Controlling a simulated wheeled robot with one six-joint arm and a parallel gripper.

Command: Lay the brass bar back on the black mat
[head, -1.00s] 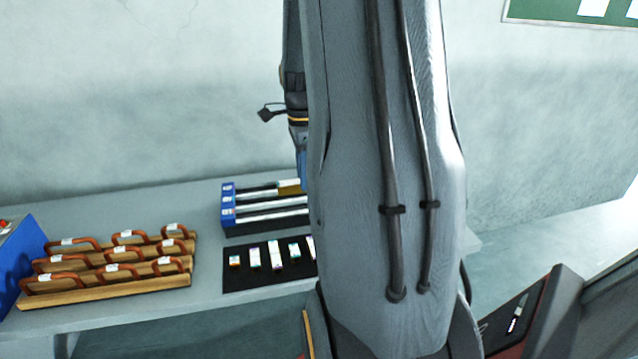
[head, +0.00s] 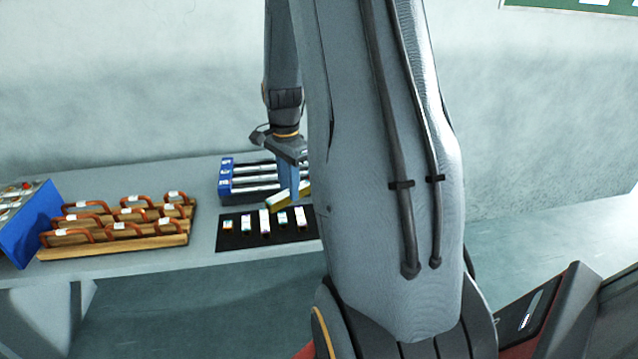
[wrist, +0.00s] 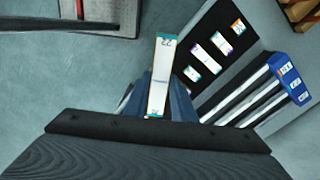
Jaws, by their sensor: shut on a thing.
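My gripper (head: 291,186) has blue fingers and is shut on the brass bar (head: 282,199). The bar is a short yellowish block, held tilted in the head view, near the back edge of the black mat (head: 240,242) and in front of the rack. In the wrist view the bar (wrist: 161,72) shows a long white label between the fingers, with the mat (wrist: 244,50) to its right. The mat lies flat on the bench with several small labelled pieces in a row. My arm hides what lies beyond the mat's right end.
A blue-ended rack (head: 226,188) with long silver bars stands behind the mat. A wooden stand (head: 100,249) with several copper-coloured handles is to the left, beside a blue box (head: 38,232). The bench front edge runs just before the mat.

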